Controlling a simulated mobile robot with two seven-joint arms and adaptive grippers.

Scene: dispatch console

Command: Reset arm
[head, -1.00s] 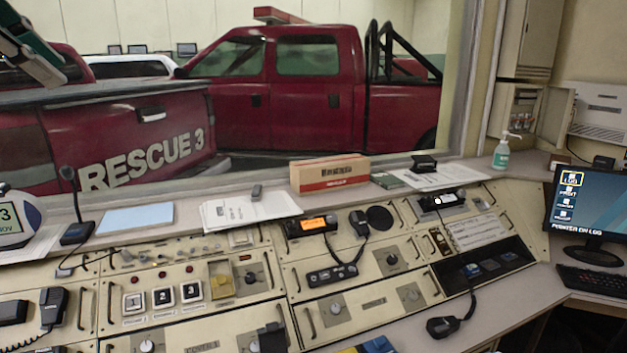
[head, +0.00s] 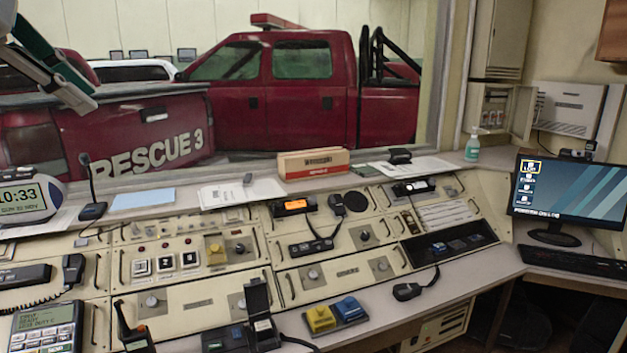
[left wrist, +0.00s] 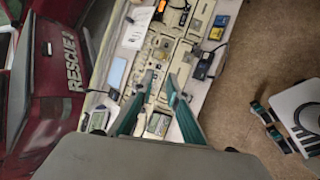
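My left gripper (head: 82,88) hangs at the upper left of the head view, in front of the red truck behind the window. Its grey and teal fingers are raised above the console (head: 200,308) and touch nothing there. In the left wrist view, the two fingers (left wrist: 160,82) are apart at their tips, with only console visible between them. The left gripper is open and empty.
The console holds a clock (head: 30,200), a microphone (head: 92,210), a card terminal (head: 45,328) and yellow and blue buttons (head: 335,314). A cardboard box (head: 312,163) and sanitizer bottle (head: 472,148) stand on the ledge. A monitor (head: 570,188) is at right. Open floor (left wrist: 245,85) shows in the wrist view.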

